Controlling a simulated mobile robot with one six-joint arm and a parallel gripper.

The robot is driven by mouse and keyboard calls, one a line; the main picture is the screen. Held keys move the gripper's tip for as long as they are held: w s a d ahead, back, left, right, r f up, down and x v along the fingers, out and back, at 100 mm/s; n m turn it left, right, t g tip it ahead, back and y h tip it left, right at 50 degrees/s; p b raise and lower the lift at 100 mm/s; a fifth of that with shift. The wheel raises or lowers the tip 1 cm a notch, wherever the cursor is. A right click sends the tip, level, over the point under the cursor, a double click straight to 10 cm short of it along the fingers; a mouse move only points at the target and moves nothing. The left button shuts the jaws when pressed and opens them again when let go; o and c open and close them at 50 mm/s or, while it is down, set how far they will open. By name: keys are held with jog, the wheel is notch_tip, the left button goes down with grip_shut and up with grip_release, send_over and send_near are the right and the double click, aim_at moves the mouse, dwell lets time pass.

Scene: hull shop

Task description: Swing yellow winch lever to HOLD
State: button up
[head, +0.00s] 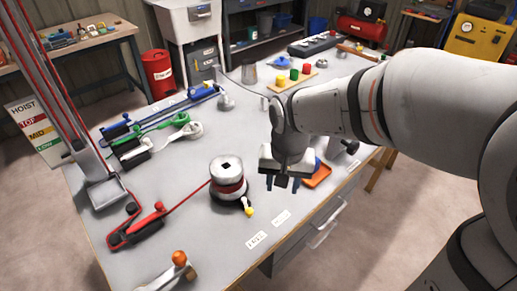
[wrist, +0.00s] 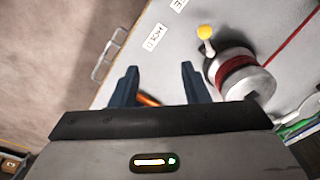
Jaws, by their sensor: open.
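The winch (head: 228,172) is a silver drum with red line around it, standing on the grey bench. Its short lever ends in a yellow knob (head: 249,211) and points toward the front edge, toward the FREE label (head: 256,240). The HOLD label (head: 281,217) lies to the right of FREE. My gripper (head: 283,184) is over the bench, right of the winch, pointing down, open and empty. In the wrist view, its dark blue fingers (wrist: 158,68) are spread, with the yellow knob (wrist: 205,32) beyond and to the right, apart from them, and the HOLD label (wrist: 155,37) ahead.
An orange tray (head: 319,177) is just right of my gripper, partly hidden. A red line runs from the winch to a red-handled fitting (head: 137,229) at left. Green and blue-handled fittings (head: 182,130) lie behind. A drawer handle (head: 322,236) projects from the bench front.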

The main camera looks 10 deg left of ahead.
send_over(249, 209)
jog(key=f, duration=0.3)
jog(key=shift+d+f+g, duration=0.15)
jog(key=shift+d+g, duration=0.1)
jog(key=shift+g, duration=0.15)
jog(key=shift+a+f, duration=0.25)
jog(key=shift+f, duration=0.05)
notch_tip(249, 209, down, 7)
jog(key=shift+f, duration=0.2)
jog(key=shift+c, duration=0.5)
grip_shut()
